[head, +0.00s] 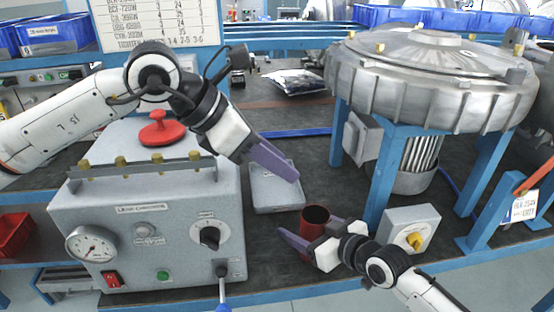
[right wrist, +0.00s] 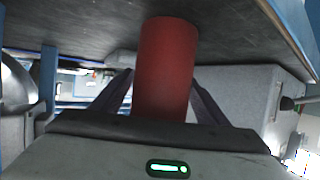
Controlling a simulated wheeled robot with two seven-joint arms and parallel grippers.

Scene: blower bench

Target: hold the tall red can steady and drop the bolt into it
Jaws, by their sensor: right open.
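The tall red can (head: 315,216) stands upright near the front edge of the bench, its open dark mouth facing up. My right gripper (head: 307,228) is open, with one finger on each side of the can. In the right wrist view, the red can (right wrist: 165,70) stands between the two spread fingers (right wrist: 160,95), with gaps visible on both sides. My left gripper (head: 292,174) is above and left of the can, its purple fingers pointing down to the right. The fingers overlap edge-on, so their opening is unclear. I cannot see the bolt.
A grey control box (head: 150,225) with a gauge and knobs stands left. A flat grey box (head: 274,190) lies behind the can. A small grey box with a yellow knob (head: 412,226) stands right of it. A large metal blower (head: 430,85) on blue legs fills the right.

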